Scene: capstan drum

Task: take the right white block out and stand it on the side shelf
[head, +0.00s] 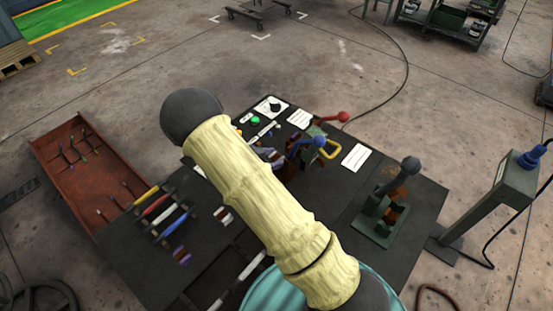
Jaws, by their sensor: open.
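No white block can be made out for certain. A small white piece with a brown part (225,217) shows on the dark bench top (125,265), just left of my arm. A white bar-like piece (252,266) lies in a dark recess lower down, partly hidden by my arm. I cannot tell whether either is the right white block. A rust-red tray-like surface (62,170) adjoins the bench at the left; I cannot tell whether it is the side shelf. My pale-yellow sleeved arm crosses the middle and hides much of the bench. My gripper is not in view.
The floor behind is mostly clear.

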